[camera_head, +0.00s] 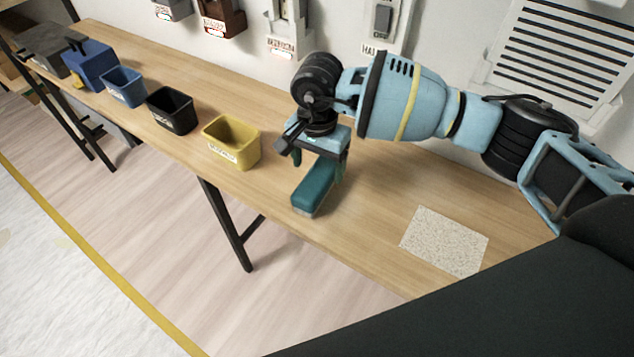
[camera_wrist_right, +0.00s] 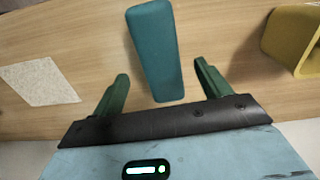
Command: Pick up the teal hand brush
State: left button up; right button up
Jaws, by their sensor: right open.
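The teal hand brush (camera_head: 314,186) lies on the wooden bench near its front edge in the head view. In the right wrist view the brush (camera_wrist_right: 155,50) is a long teal block, its near end in line with the gap between the fingers. My right gripper (camera_head: 317,165) is over the brush, pointing down, with its green fingers apart. The fingers (camera_wrist_right: 162,85) stand on either side of the brush's near end, with visible gaps to it. The gripper partly hides the brush's far end in the head view. My left gripper is out of view.
A yellow bin (camera_head: 232,143) stands left of the brush, with a black bin (camera_head: 172,110) and a blue bin (camera_head: 124,87) further left. A speckled sheet (camera_head: 445,241) lies to the right on the bench (camera_head: 375,215). Holders hang on the wall behind.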

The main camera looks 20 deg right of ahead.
aim_at(318, 176)
jog(key=shift+f, duration=3.05)
jog(key=c, duration=1)
jog(key=shift+c, duration=0.8)
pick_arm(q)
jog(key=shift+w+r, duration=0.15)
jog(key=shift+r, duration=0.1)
pick_arm(e)
jog(key=shift+r, duration=0.1)
jog(key=shift+w+r, duration=0.1)
jog(key=shift+r, duration=0.7)
jog(key=shift+s+a+r, duration=0.1)
jog(key=shift+s+r, duration=0.1)
jog(key=shift+r, duration=0.3)
jog(key=shift+s+a+r, duration=0.1)
jog(key=shift+s+r, duration=0.05)
jog(key=shift+r, duration=0.3)
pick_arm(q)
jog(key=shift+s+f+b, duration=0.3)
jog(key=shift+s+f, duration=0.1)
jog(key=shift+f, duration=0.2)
pick_arm(e)
jog(key=s+a+r, duration=0.1)
jog(key=s+a, duration=0.7)
jog(key=s, duration=0.5)
jog(key=shift+r, duration=0.2)
